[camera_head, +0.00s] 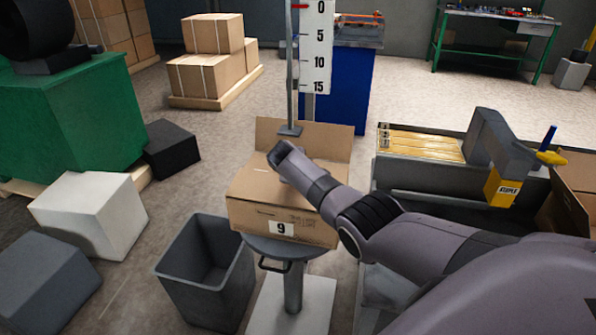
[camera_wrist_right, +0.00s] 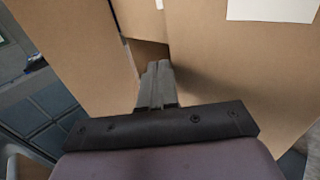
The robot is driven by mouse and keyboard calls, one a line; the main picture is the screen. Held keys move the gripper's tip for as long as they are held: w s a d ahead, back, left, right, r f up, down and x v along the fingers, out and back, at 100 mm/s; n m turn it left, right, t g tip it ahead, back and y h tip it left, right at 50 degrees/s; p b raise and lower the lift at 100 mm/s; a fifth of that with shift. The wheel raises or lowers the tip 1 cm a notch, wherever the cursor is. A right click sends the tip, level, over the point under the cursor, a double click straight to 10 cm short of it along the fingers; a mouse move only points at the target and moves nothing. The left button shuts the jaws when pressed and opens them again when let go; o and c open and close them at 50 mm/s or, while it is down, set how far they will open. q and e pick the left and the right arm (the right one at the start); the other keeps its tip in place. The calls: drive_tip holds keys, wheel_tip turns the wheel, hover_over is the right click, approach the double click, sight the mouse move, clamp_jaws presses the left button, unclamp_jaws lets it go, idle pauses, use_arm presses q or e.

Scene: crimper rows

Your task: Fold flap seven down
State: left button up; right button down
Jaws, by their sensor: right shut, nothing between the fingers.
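A cardboard box (camera_head: 250,208) sits on a round grey stand, with a label reading 9 on its near side. A flap (camera_head: 333,140) stands raised at its back edge. My right arm reaches over the box from the right and hides much of its top. In the right wrist view, my right gripper (camera_wrist_right: 158,68) is shut and empty, its fingertips in front of a dark gap between cardboard panels (camera_wrist_right: 80,40). I cannot tell whether they touch. A white label (camera_wrist_right: 270,9) is cut off there. No number seven is readable. My left gripper is out of view.
A vertical scale (camera_head: 316,45) on a post stands behind the box. An open grey bin (camera_head: 205,270) is at the stand's left. On the right, a grey tray (camera_head: 415,178) holds yellow-edged strips beside a yellow-tipped stapler tool (camera_head: 502,187).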

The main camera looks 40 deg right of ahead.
drive_tip(key=shift+r+p, duration=0.5)
drive_tip(key=shift+r, duration=0.15)
